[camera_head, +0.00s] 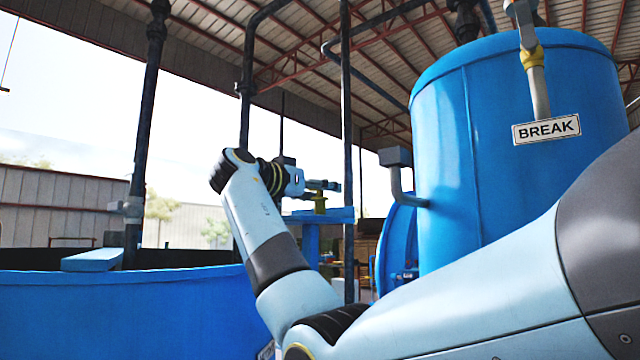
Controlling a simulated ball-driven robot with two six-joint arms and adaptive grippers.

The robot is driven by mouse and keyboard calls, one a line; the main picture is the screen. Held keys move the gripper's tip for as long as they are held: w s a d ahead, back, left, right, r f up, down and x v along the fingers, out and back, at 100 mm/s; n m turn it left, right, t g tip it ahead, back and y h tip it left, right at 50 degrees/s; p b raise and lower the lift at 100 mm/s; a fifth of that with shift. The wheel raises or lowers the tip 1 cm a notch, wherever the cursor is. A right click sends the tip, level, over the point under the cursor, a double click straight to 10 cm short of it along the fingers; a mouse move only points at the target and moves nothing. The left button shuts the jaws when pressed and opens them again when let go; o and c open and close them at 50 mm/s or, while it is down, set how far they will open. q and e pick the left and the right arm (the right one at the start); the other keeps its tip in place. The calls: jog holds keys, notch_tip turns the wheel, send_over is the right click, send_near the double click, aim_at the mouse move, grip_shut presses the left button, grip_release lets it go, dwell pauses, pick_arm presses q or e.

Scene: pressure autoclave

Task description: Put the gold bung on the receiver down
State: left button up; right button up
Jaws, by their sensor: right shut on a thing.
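My right arm comes in from the right and bends up at the middle of the view. Its gripper (322,185) points right and is shut on the gold bung (320,203), a small yellowish piece just below the fingers. The bung is right above the flat top of a blue stand (335,215). I cannot tell whether the bung touches that top. Which part is the receiver is not clear from this view. My left gripper is not in view.
A large blue tank (450,150) with a BREAK sign (546,129) stands at the right. A wide blue vat (120,310) fills the lower left. Dark vertical pipes (149,120) rise at the left and middle. Open air lies left of my gripper.

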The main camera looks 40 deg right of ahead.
jog(key=shift+f, duration=0.1)
jog(key=shift+f, duration=0.1)
jog(key=o, duration=1.2)
jog(key=s+a+b, duration=0.1)
jog(key=a+b, duration=0.4)
jog(key=a, duration=0.7)
